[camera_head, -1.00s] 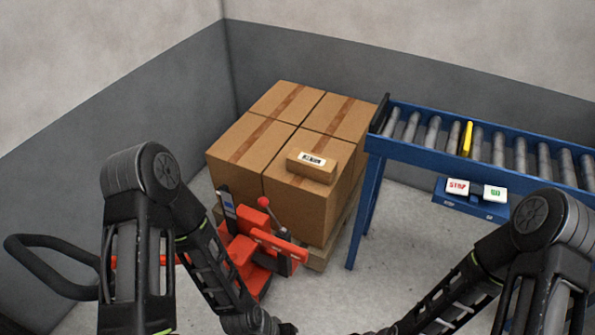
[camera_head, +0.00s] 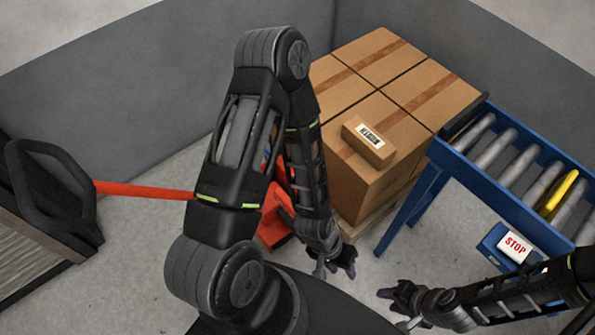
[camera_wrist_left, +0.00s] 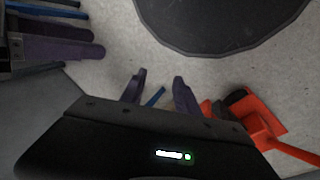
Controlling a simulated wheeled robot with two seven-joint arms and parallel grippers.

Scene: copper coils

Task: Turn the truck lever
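The truck is an orange-red pallet truck (camera_head: 276,222), partly hidden behind my left arm in the head view. Its red handle bar (camera_head: 145,190) runs left to a black loop grip (camera_head: 50,190). No separate small lever on the truck shows clearly. In the left wrist view, an orange truck part (camera_wrist_left: 262,122) is at the right edge. My left gripper (camera_head: 340,262) is in front of the truck, apart from it; in the left wrist view (camera_wrist_left: 158,88) its fingers are apart and empty. My right gripper (camera_head: 396,293) is to its right over bare floor; its finger gap is unclear.
Several large cartons (camera_head: 365,170) with a small labelled box (camera_head: 369,142) on top stand on a pallet behind the truck. A wooden-looking object (camera_head: 30,270) is at far left.

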